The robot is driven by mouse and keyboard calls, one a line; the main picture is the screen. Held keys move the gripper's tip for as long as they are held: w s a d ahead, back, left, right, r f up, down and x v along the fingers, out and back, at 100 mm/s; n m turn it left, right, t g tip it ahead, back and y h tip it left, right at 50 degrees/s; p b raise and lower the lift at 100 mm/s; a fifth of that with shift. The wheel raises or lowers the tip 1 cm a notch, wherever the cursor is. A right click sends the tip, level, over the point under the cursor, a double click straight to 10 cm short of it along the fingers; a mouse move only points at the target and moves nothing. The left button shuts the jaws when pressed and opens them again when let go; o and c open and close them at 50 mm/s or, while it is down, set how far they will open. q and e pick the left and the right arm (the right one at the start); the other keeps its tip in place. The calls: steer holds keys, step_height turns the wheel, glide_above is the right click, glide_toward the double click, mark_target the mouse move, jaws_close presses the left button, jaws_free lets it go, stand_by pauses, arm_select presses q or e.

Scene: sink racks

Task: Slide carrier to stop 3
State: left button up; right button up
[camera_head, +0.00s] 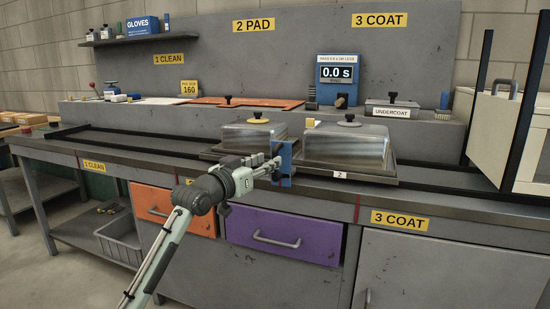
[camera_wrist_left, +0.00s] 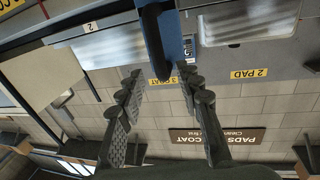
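Two metal domed covers stand on dark bases on the counter rail: a left one with a yellow knob (camera_head: 254,134) and a right one (camera_head: 345,146) whose base carries a "2" label (camera_head: 340,175). A blue upright handle (camera_head: 287,165) stands at the front between them; which base it joins I cannot tell. My left gripper (camera_head: 277,166) is at this handle. In the left wrist view its fingers (camera_wrist_left: 160,78) are spread, with the blue handle (camera_wrist_left: 172,35) at the gap between their tips. A "3 COAT" sign (camera_head: 401,220) marks the front right. My right gripper is not in view.
The dark rail (camera_head: 450,181) runs on to the right, clear up to a pale cabinet with dark posts (camera_head: 520,125). Behind stand a timer reading 0.0 s (camera_head: 338,75) and an "UNDERCOAT" box (camera_head: 392,111). Orange and purple drawers (camera_head: 283,238) lie below the counter.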

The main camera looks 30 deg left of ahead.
mark_target(273, 157)
arm_select(q)
steer(key=w, duration=0.4)
steer(key=shift+a, duration=0.15)
steer(key=shift+w+f, duration=0.1)
steer(key=shift+w, duration=0.35)
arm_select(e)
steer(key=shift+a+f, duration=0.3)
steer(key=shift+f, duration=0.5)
arm_select(q)
steer(key=shift+c, duration=0.2)
steer(key=c, duration=0.7)
jaws_close()
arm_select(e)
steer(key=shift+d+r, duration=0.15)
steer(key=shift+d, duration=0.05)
